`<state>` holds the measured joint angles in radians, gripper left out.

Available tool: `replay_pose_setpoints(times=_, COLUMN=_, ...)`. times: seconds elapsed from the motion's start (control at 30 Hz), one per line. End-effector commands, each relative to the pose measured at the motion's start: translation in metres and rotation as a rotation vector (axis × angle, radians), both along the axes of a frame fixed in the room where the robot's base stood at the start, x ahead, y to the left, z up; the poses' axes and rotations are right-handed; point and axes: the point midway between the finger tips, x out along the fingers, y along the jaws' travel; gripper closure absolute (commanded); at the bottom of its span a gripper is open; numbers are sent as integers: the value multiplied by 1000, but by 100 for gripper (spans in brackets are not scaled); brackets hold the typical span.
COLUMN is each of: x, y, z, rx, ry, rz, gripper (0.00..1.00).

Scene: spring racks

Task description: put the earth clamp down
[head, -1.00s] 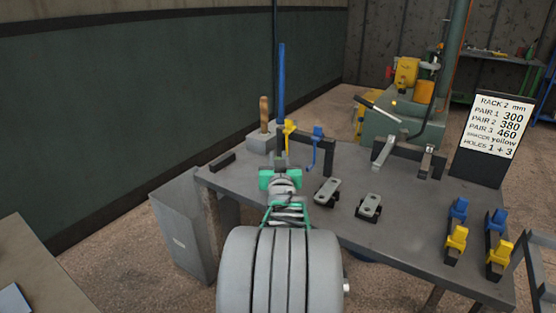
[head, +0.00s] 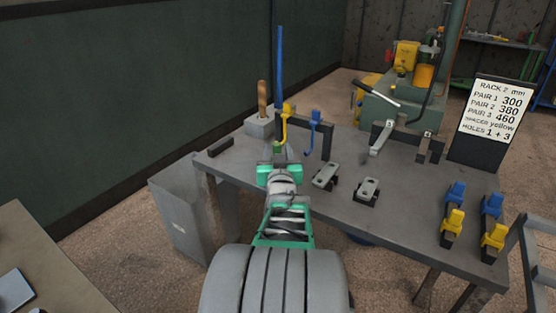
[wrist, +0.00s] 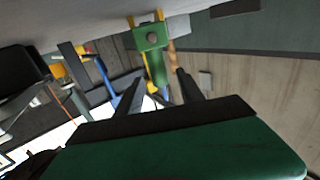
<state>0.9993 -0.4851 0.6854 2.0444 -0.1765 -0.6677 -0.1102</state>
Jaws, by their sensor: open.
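A green clamp-like piece (wrist: 152,60) with a round bolt lies between the tips of my gripper (wrist: 155,88) in the wrist view; I take it for the earth clamp. My gripper's dark fingers are apart on either side of it, open. I cannot tell whether they touch it. In the head view a small bit of green (head: 279,148) shows just beyond my gripper (head: 280,160), at the bench's back left. My own wrist hides most of it there, and whether it rests on the bench is unclear.
The grey bench (head: 240,168) holds a black rail (head: 327,140) with a yellow hook (head: 286,125) and a blue hook (head: 313,130). A wooden-handled tool (head: 262,100) stands behind. Two grey clamps (head: 325,176) lie to the right. A rack sign (head: 490,120) stands at the right.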

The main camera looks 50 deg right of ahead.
Motion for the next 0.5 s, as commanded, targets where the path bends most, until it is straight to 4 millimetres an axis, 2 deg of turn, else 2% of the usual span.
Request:
replay_pose_setpoints(times=0.1, x=-22, y=24, z=3, rx=-2, ry=-2, rz=-2, gripper=55)
replay_pose_setpoints(times=0.23, x=-38, y=42, z=2, rx=-2, ry=-1, rz=-2, gripper=55)
replay_pose_setpoints(times=0.4, x=-45, y=52, z=0, rx=1, ry=1, rz=0, gripper=55)
replay_pose_setpoints(times=0.5, x=-35, y=62, z=-6, rx=24, ry=22, rz=30, gripper=55)
